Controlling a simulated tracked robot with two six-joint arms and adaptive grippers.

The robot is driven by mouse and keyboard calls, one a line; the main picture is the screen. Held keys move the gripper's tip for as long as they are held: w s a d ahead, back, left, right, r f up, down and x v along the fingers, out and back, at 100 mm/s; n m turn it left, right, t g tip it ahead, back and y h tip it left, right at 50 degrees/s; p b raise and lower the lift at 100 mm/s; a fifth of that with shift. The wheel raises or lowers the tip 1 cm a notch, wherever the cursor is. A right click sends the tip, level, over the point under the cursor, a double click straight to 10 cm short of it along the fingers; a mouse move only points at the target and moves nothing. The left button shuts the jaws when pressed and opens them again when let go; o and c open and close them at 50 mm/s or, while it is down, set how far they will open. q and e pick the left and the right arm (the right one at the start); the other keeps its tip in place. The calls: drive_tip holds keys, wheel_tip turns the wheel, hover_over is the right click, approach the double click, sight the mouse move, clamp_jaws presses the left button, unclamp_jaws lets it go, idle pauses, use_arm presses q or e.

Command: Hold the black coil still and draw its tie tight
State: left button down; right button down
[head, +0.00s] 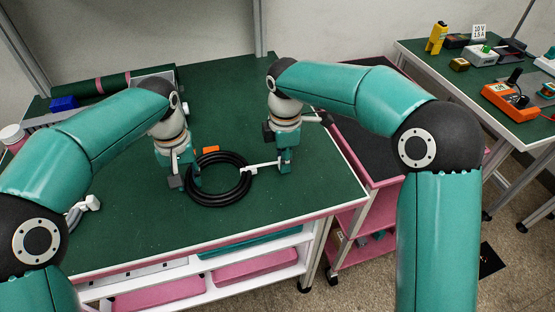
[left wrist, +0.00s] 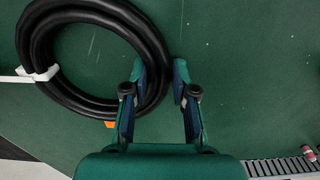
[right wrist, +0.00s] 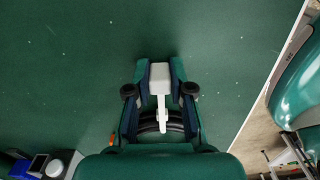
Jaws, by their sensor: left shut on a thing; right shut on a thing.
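The black coil (head: 218,199) lies flat on the green bench top. My left gripper (head: 189,184) is shut on the left side of the coil; in the left wrist view, its fingers (left wrist: 160,85) stand either side of the black strands. A white tie (head: 262,166) goes around the coil's right side and its tail stretches right, away from the coil. My right gripper (head: 284,166) is shut on the tie's tail end; in the right wrist view, the white end tab (right wrist: 159,76) sits between its fingers. The tie also shows in the left wrist view (left wrist: 38,75).
A small orange piece (head: 210,149) lies just behind the coil. A blue box (head: 63,104) and a dark green roll are at the back left. A pink-shelved cart (head: 362,222) stands right of the bench. The bench front is clear.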

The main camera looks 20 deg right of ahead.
use_arm(q)
drive_tip(key=shift+a, duration=0.1)
use_arm(e)
drive_tip(key=c, duration=1)
unclamp_jaws()
drive_tip(key=shift+d, duration=0.1)
drive_tip(key=shift+r, duration=0.15)
wheel_tip(320, 180, up, 12)
drive_tip(key=shift+f, duration=0.2)
use_arm(q)
drive_tip(key=c, duration=0.8)
unclamp_jaws()
drive_tip(key=shift+c, duration=0.2)
drive_tip(key=shift+r, duration=0.15)
